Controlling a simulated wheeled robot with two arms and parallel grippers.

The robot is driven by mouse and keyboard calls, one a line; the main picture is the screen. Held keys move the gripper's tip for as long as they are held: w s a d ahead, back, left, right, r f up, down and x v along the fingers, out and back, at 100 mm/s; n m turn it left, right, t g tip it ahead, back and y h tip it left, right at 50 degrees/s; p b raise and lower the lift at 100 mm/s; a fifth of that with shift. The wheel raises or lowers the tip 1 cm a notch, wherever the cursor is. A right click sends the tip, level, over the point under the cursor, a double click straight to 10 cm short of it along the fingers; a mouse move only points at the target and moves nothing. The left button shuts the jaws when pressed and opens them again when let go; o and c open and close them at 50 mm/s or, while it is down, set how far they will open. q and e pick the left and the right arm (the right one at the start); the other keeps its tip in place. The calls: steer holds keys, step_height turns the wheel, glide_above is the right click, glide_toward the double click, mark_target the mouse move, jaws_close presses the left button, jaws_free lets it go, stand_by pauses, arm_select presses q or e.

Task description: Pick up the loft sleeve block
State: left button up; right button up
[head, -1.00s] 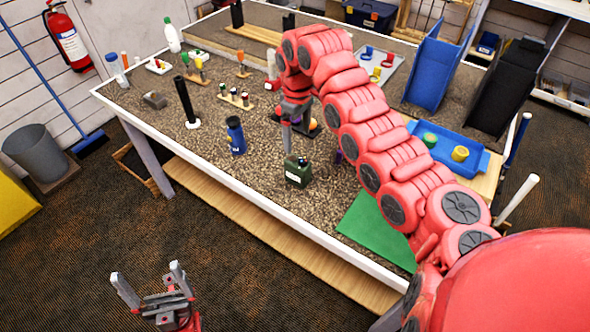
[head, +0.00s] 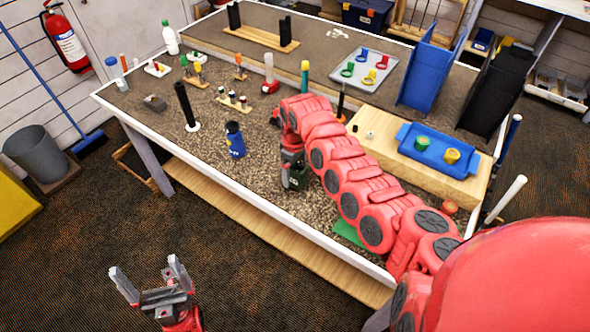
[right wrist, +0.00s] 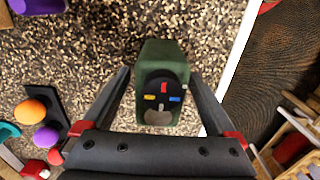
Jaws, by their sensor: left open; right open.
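The loft sleeve block is a dark green block with a black round top carrying small red, yellow and blue marks. In the right wrist view the block (right wrist: 173,55) stands between the two fingers of my right gripper (right wrist: 160,78), with a visible gap on each side. The gripper is open. In the head view the block (head: 301,178) is partly hidden behind my right gripper (head: 291,178), which points down at it near the table's front edge. My left gripper (head: 150,277) is open and empty, in front of the table over the floor.
A blue tray (head: 437,150) with two cups sits on a wooden board at the right. The speckled tabletop just left of the block is bare.

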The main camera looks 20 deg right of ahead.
step_height(320, 180, down, 2)
jaws_close()
stand_by(0.5)
steer(key=shift+r, duration=0.1)
